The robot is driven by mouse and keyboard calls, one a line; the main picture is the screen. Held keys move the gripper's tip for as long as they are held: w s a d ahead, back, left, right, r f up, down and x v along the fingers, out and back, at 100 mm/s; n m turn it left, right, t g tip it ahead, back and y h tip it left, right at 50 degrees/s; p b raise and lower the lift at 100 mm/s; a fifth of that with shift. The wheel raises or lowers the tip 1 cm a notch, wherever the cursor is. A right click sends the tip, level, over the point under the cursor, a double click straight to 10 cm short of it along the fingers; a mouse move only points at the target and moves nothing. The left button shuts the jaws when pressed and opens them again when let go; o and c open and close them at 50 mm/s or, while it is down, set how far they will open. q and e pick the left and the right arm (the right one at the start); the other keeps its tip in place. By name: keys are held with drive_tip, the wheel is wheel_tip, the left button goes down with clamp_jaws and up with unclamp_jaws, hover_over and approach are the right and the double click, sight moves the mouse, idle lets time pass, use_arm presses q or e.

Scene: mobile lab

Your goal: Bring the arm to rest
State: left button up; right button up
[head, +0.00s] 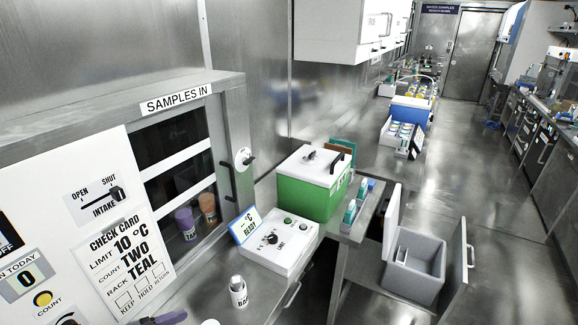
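Neither of my grippers shows clearly in the head view, and I cannot see either arm. A dark and purple shape (165,318) is cut off by the bottom edge; I cannot tell what it is. The steel bench (205,290) in front holds a white control box (278,245) with a dial and buttons, its small screen (245,226) reading "°C READY".
The "SAMPLES IN" hatch (178,150) has purple and orange-brown containers behind its lower window. A green cooler (312,183) with a white lid stands behind the control box. At right, a grey bin (415,262) sits open by an open door (457,270). The aisle floor (465,175) is clear.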

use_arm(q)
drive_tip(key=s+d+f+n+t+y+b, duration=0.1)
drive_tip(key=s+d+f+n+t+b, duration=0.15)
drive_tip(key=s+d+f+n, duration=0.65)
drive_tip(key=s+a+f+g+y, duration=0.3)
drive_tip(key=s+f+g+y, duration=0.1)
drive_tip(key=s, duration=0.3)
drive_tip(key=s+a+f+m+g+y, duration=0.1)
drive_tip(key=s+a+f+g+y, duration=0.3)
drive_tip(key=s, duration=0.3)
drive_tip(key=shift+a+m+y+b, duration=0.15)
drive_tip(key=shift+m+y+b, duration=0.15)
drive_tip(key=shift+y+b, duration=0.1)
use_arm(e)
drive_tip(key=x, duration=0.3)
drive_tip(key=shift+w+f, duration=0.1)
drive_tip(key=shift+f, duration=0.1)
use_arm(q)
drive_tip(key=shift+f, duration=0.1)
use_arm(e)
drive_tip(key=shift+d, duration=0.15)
